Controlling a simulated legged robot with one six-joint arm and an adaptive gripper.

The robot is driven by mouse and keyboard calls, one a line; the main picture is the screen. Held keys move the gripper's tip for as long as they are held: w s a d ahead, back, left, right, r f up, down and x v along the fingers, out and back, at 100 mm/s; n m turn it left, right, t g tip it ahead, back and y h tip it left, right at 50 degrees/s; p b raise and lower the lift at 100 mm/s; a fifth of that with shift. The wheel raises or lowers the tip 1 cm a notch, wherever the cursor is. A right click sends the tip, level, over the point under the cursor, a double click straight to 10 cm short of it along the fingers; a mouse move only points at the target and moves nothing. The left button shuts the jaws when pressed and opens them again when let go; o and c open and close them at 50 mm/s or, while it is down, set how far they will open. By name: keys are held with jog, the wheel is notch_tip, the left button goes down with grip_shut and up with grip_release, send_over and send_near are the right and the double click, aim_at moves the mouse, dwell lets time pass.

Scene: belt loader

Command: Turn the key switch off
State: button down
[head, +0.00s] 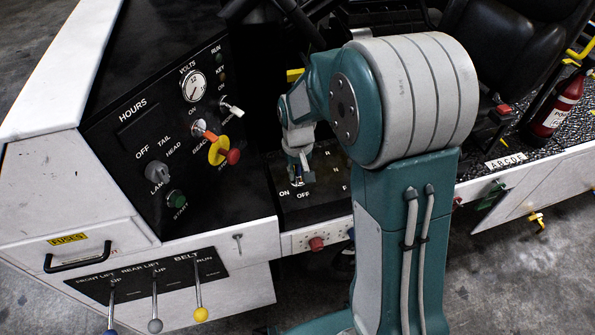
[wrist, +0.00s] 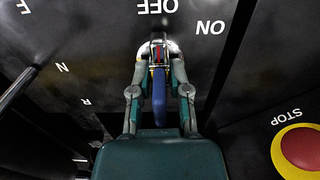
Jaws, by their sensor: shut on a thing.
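The key switch is on the black panel beside the seat, with ON and OFF lettering at its base. Its blue key (wrist: 158,92) shows in the wrist view between my fingers, roughly in line with the OFF label, with ON off to the right. My gripper (wrist: 158,55) is shut on the key. In the head view my gripper (head: 298,174) points down at the panel just above the ON and OFF labels, and it hides most of the key. The exact angle of the switch inside the fingers cannot be told.
A red stop button on a yellow base (wrist: 300,148) is at the right in the wrist view. In the head view a sloped dashboard (head: 130,165) with knobs stands left of my arm. Belt and lift levers (head: 155,300) are at the lower left. A fire extinguisher (head: 556,112) is at the right.

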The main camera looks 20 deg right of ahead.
jog(key=c, duration=0.6)
grip_release()
notch_tip(320, 180, up, 12)
jog(key=shift+w+a+f, duration=0.1)
jog(key=shift+f, duration=0.15)
jog(key=shift+r, duration=0.15)
